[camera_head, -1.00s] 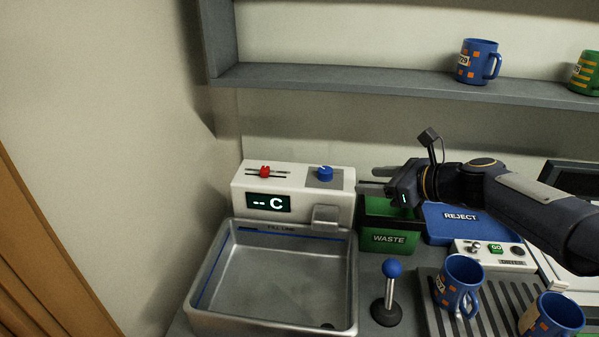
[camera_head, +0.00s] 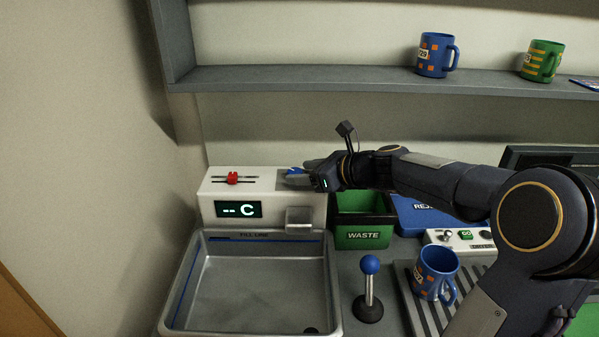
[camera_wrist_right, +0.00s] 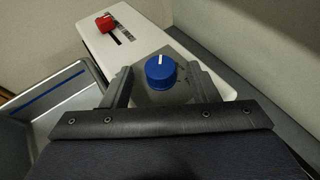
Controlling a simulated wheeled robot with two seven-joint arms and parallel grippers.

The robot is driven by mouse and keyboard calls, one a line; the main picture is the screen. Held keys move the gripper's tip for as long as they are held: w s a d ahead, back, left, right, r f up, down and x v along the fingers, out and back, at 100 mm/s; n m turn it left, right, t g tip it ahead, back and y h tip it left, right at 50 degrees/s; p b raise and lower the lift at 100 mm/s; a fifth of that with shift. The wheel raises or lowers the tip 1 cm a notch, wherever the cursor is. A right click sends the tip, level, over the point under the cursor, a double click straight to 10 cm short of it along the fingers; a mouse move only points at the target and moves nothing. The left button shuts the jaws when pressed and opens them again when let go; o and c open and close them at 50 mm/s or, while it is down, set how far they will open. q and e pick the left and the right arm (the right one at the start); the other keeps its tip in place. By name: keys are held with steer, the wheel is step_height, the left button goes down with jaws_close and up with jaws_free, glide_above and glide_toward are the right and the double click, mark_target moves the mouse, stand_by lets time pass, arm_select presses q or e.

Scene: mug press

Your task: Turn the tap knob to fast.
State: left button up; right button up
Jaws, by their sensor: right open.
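The blue tap knob (camera_wrist_right: 160,72) sits on a grey plate on top of the white tap unit (camera_head: 265,187). A white mark on the knob points up in the right wrist view. My right gripper (camera_head: 293,172) is open, with one finger on each side of the knob; in the right wrist view its fingers (camera_wrist_right: 160,85) flank the knob with gaps visible. In the head view the gripper mostly hides the knob (camera_head: 295,170). The unit's display (camera_head: 239,209) reads "-- C". A red slider (camera_head: 232,178) is on the unit's left. My left gripper is not in view.
A metal basin (camera_head: 325,285) stands in front of the unit. A green waste bin (camera_head: 363,237) and a blue reject tray (camera_head: 408,212) are to the right. A blue-topped lever (camera_head: 370,266) and a blue mug (camera_head: 437,262) stand nearer. A shelf (camera_head: 300,80) with mugs runs above.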

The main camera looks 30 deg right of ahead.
steer(key=shift+x, duration=0.85)
steer(key=c, duration=1)
